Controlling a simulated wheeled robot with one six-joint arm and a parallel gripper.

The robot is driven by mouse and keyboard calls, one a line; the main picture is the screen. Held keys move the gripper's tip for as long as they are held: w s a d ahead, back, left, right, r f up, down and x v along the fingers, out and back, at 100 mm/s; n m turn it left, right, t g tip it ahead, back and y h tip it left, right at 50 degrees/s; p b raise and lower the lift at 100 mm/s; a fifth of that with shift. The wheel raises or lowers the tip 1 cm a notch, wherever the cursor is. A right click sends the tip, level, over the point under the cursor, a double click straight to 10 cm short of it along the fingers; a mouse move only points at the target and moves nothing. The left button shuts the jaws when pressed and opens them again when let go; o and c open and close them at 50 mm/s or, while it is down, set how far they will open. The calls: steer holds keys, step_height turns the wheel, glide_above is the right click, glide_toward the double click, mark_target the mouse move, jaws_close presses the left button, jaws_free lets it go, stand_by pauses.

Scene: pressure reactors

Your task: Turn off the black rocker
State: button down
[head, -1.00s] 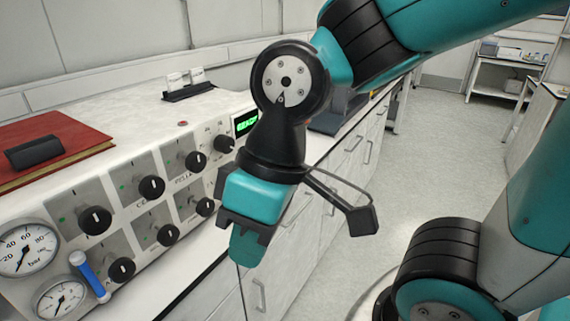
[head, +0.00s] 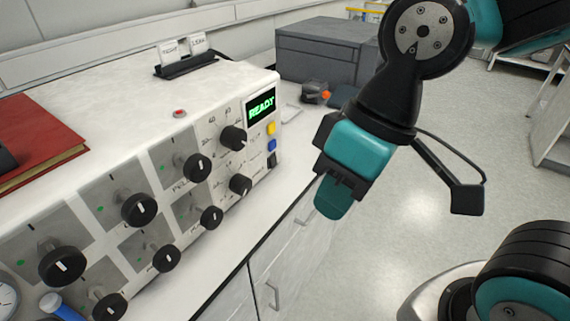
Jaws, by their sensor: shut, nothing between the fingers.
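The black rocker (head: 272,160) is a small dark switch at the right end of the white control panel (head: 222,180), below a blue button (head: 272,145) and a yellow button (head: 271,129). Its on or off position is too small to tell. The green display (head: 261,108) above reads READY. My gripper (head: 330,197) is shut and empty, pointing down and left. In the picture it is to the right of and below the rocker, in front of the counter edge, apart from the panel.
Several black knobs (head: 196,167) stick out from the panel face. A red button (head: 180,113) sits on top. A red book (head: 35,143) lies at left. A grey box (head: 322,52) and a small dark device with an orange part (head: 314,92) stand behind. The floor (head: 400,245) at right is open.

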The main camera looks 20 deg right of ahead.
mark_target(273, 161)
steer(key=w+d+f+m+t, duration=0.2)
steer(key=w+d+f+m, duration=0.1)
steer(key=w+m, duration=0.3)
steer(key=w+d+f+m+t, duration=0.3)
steer(key=w+f+m, duration=0.3)
steer(key=w, duration=0.2)
steer(key=w+d+f+m+t+y, duration=0.1)
steer(key=w+d+f+m+t, duration=0.1)
steer(key=w+d+f+m, duration=0.2)
steer(key=w+m, duration=0.1)
steer(key=w, duration=0.2)
steer(key=shift+w+d+f+m, duration=0.25)
steer(key=shift+d+m, duration=0.15)
steer(key=p+x, duration=0.1)
steer(key=x, duration=0.9)
steer(key=shift+w+a+p, duration=0.25)
steer(key=shift+w+p, duration=0.05)
steer(key=shift+p, duration=0.05)
steer(key=shift+w+a+p, duration=0.4)
steer(key=shift+w+a, duration=0.3)
steer(key=shift+w, duration=0.25)
steer(key=shift+w+a+f, duration=0.2)
steer(key=shift+w+a, duration=0.1)
steer(key=shift+w, duration=0.2)
